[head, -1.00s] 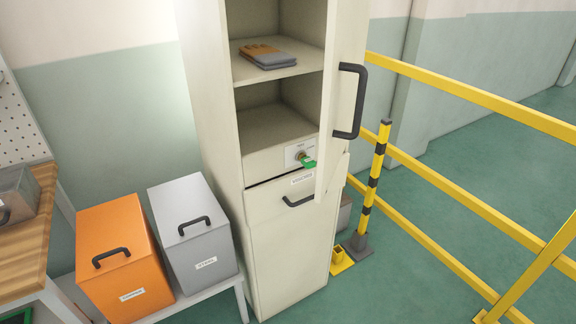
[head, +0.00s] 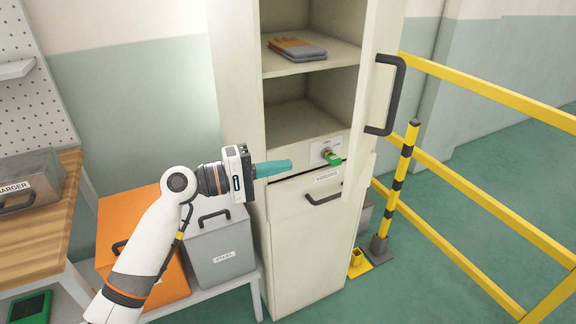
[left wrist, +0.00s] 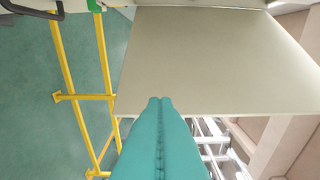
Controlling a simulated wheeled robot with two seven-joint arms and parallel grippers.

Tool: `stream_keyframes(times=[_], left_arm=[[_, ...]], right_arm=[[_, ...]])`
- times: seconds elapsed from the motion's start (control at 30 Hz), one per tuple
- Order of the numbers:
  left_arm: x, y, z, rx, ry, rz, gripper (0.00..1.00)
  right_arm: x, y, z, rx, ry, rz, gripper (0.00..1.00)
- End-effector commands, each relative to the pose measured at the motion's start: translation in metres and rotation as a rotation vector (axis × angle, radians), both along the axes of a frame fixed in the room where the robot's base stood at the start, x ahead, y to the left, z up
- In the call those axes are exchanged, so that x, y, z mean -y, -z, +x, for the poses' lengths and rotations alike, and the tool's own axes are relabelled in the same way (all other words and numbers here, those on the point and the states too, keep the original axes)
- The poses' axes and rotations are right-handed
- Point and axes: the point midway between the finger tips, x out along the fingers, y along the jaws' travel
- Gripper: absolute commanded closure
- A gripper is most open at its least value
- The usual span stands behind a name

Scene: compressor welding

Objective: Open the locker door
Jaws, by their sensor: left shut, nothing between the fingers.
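The locker (head: 235,120) is tall and cream. Its upper door (head: 376,100) stands swung out at the right, with a black bar handle (head: 388,95) on its outer face. A green key (head: 333,158) sits in a lock plate below the open shelves. My left gripper (head: 287,163) has teal fingers pressed together, empty, in front of the locker, left of the key and the door. In the left wrist view, the shut fingertips (left wrist: 160,102) point toward a large beige panel (left wrist: 200,60); whether they touch it cannot be told. My right gripper is not visible.
Grey gloves (head: 297,48) lie on a shelf. A drawer handle (head: 323,197) is below the lock. Orange (head: 125,215) and grey (head: 220,245) boxes stand left of the locker. Yellow railings (head: 480,195) run along the right. A workbench (head: 40,220) is at the far left.

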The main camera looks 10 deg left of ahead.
Motion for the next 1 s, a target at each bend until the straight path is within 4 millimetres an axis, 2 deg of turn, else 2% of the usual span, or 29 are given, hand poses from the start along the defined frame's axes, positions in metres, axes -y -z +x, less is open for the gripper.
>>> stream_keyframes(times=[0.1,0.37,0.5,0.7,1.0], left_arm=[[0.024,-0.005,0.012,0.0,0.003,-0.004,1.0],[0.072,-0.003,0.038,-0.001,0.001,0.0,1.0],[0.092,-0.003,0.029,-0.001,0.0,0.0,1.0],[0.105,-0.001,0.025,0.0,-0.002,0.001,1.0],[0.106,0.001,0.025,0.0,-0.002,0.001,1.0]], right_arm=[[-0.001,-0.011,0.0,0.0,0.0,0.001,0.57],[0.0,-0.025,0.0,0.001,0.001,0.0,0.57],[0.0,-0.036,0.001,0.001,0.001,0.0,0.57],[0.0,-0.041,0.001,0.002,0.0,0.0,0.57],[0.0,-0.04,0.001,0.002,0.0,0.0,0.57]])
